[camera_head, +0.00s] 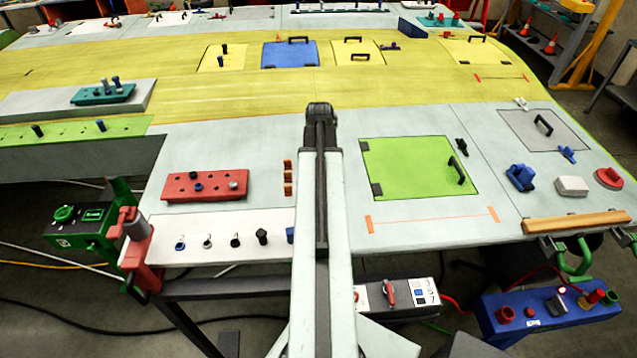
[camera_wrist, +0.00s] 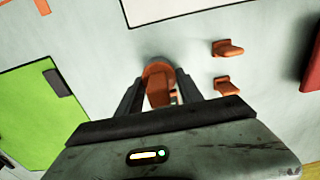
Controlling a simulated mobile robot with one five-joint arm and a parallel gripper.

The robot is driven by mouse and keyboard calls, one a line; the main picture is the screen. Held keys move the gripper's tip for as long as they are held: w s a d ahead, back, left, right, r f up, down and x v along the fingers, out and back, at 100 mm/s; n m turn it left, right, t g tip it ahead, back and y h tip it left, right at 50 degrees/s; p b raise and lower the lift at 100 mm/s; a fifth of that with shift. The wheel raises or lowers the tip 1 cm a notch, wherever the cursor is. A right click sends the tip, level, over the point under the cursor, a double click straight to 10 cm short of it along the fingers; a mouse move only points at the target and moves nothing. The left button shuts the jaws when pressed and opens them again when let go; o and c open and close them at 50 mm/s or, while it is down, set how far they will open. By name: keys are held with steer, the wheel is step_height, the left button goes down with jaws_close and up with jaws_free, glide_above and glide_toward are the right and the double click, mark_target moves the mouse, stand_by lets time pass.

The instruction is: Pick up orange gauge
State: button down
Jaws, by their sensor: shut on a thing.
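The orange gauge (camera_wrist: 160,88) shows in the wrist view between the two dark fingers of my gripper (camera_wrist: 159,80). My gripper is shut on it. A grey rounded shape or shadow lies just beyond its upper end. The fingers hide its sides, and I cannot tell whether it touches the pale surface below. In the head view my own arm covers the gauge and the gripper fingers.
Small orange clips (camera_head: 288,178) stand left of my arm; two show in the wrist view (camera_wrist: 227,86). A red block with holes (camera_head: 205,185) is farther left. A green panel with a black handle (camera_head: 420,168) lies right.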

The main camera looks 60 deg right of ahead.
step_height(320, 180, up, 10)
steer(key=p, duration=1)
steer(key=shift+r, duration=0.15)
